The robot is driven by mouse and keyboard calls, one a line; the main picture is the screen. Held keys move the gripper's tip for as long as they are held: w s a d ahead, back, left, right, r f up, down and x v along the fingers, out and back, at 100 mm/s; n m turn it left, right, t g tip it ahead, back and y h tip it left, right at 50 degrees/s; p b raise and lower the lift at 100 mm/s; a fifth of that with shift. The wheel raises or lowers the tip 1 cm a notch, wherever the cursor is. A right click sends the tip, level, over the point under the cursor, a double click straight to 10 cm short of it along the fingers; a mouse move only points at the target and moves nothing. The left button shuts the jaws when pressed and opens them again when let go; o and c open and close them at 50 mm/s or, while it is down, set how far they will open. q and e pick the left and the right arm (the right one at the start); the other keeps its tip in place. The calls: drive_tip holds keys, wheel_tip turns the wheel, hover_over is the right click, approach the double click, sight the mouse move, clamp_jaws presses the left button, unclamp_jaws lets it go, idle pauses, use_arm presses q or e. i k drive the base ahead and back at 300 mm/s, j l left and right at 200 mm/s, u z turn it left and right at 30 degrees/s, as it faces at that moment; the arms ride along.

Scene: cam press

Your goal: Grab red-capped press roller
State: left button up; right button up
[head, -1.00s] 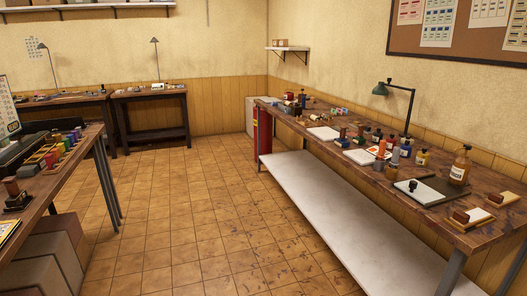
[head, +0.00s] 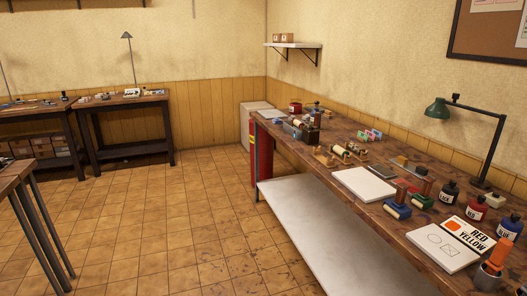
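Neither of my grippers is in view. Several small rollers lie on the long wooden workbench (head: 290,152) at the right. A cream roller (head: 341,151) lies near the middle of the bench among wooden blocks. A dark red round container (head: 295,107) stands at the far end. The parts are too small to tell for sure which one is the red-capped press roller.
A white pad (head: 364,184), ink bottles (head: 449,191), a "RED YELLOW" card (head: 467,234) and a green lamp (head: 438,108) are on the bench. A pale lower shelf (head: 320,215) runs beneath it. The tiled floor (head: 165,220) left of the bench is open.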

sight(296, 123)
drive_tip(key=i+z, duration=0.15)
drive_tip(key=i, duration=0.35)
drive_tip(key=i+j+z, duration=0.15)
drive_tip(key=i, duration=0.3)
drive_tip(key=i+j+z, duration=0.15)
drive_tip(key=i, duration=0.35)
drive_tip(key=u, duration=0.25)
drive_tip(key=i+j+u, duration=0.2)
drive_tip(key=u, duration=0.3)
drive_tip(key=i+u, duration=0.5)
drive_tip(key=i, duration=2.3)
